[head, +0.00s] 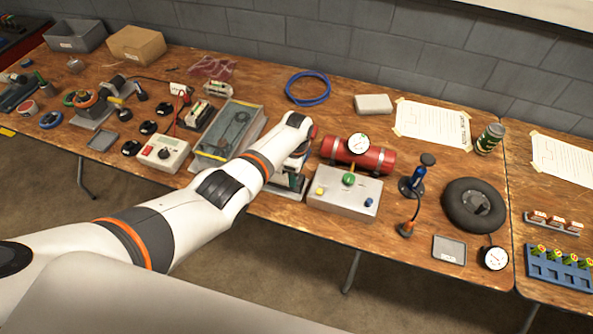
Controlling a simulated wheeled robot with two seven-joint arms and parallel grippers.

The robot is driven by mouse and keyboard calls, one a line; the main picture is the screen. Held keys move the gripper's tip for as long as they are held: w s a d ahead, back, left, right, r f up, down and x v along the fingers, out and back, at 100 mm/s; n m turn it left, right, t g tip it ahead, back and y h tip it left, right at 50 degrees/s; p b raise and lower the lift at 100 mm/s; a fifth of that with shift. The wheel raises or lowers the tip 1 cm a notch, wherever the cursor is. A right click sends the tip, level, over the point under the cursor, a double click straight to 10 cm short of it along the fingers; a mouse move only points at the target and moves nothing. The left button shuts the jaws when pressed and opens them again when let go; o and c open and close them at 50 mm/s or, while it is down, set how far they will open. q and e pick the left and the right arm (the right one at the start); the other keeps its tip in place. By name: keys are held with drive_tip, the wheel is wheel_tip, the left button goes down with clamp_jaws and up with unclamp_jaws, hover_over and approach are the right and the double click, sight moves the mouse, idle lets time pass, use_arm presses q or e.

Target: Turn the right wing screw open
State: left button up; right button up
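My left arm reaches in from the lower left, and its wrist ends over a grey device (290,182) at the front middle of the table. My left gripper (297,157) is mostly hidden behind its own wrist and is hard to tell from the device under it. I cannot see its fingertips, or whether it touches or holds anything. No wing screw can be made out; the arm covers much of the device. My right gripper is not in view.
A blue cable coil (308,88) lies behind.

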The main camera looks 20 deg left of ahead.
use_arm(q)
wheel_tip(320, 180, up, 12)
drive_tip(key=shift+p, duration=0.35)
idle(0.5)
